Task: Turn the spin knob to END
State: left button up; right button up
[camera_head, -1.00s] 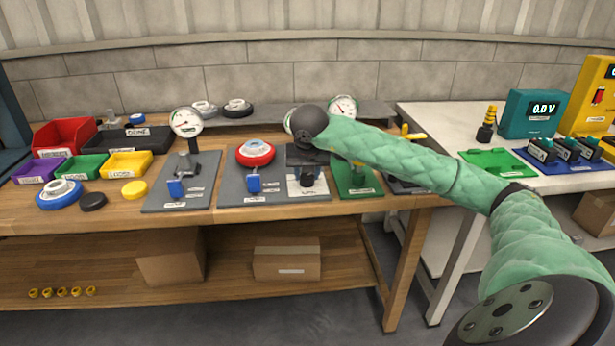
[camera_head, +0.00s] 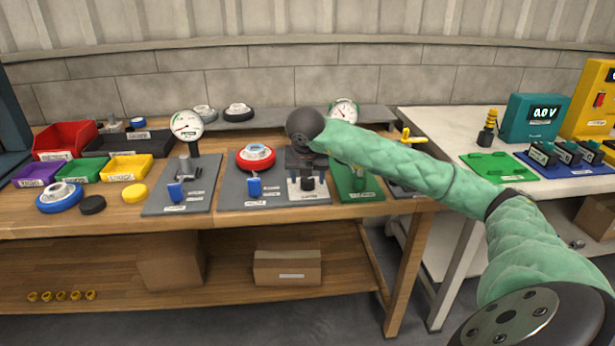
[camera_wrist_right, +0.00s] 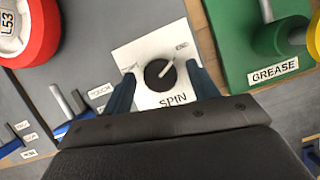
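The spin knob (camera_wrist_right: 160,73) is round and black with a pale pointer line. It sits on a white plate (camera_wrist_right: 142,50) marked SPIN in the right wrist view. The pointer aims up and right, toward a small label (camera_wrist_right: 181,46) too blurred to read surely. A second small label (camera_wrist_right: 129,68) is at the plate's left. My right gripper (camera_wrist_right: 162,88) is open, its two dark blue fingers on either side of the knob with gaps visible. In the head view, the knob (camera_head: 308,183) shows just below my dark right gripper (camera_head: 306,168). My left gripper is out of view.
A red wheel (camera_wrist_right: 28,30) and blue-handled levers (camera_wrist_right: 72,125) stand left of the plate. A green GREASE panel (camera_wrist_right: 245,60) is close on its right. In the head view, gauges (camera_head: 187,126) and coloured bins (camera_head: 68,138) occupy the bench (camera_head: 110,222).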

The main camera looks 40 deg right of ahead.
jog(key=v, duration=0.7)
jog(key=shift+r, duration=0.35)
jog(key=shift+s+a, duration=0.1)
